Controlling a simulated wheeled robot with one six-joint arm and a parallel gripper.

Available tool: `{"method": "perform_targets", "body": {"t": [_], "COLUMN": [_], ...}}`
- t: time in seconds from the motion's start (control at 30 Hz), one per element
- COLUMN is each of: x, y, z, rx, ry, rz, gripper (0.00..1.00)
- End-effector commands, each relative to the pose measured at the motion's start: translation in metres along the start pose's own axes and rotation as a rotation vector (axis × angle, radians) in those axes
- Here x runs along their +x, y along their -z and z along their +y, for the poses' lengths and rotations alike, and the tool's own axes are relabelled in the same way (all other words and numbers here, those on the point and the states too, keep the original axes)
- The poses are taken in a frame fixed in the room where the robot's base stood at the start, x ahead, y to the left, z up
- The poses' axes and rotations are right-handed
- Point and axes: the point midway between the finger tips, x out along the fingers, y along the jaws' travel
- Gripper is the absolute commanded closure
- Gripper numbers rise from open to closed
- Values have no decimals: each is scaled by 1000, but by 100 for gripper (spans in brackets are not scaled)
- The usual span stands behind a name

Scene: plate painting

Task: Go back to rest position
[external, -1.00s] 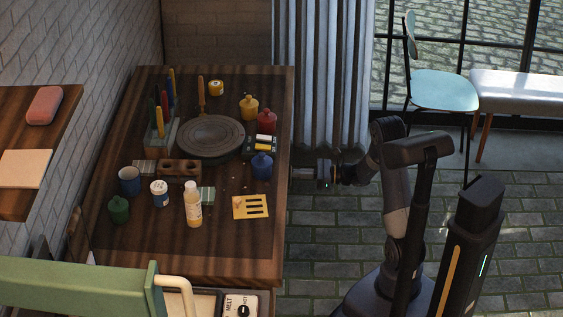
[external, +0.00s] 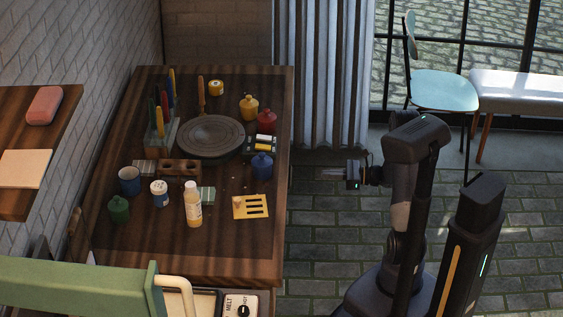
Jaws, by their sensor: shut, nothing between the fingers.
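My gripper (external: 328,173) is shut and empty. It is off the right side of the wooden table (external: 225,262), over the paved floor, pointing left toward the table. A gap separates it from the table's edge. My arm is folded back near my column. No task object is in my gripper.
The table holds a round dark turntable (external: 210,136), a blue jar (external: 262,166), a red jar (external: 266,121), a yellow stencil (external: 251,207), a bottle (external: 193,206) and several other items. A blue chair (external: 443,90) stands behind me. The floor (external: 320,235) between table and base is clear.

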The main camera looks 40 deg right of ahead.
Motion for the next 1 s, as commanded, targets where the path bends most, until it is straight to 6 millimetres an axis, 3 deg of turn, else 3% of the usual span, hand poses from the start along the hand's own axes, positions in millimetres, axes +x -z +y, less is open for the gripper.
{"method": "perform_targets", "body": {"t": [0.27,0.8,1.0], "x": [22,112,131], "y": [1,0,0], "z": [1,1,1], "rx": [-2,-2,-3], "ry": [-5,-5,-4], "rz": [1,0,0], "gripper": [100,100,100]}}
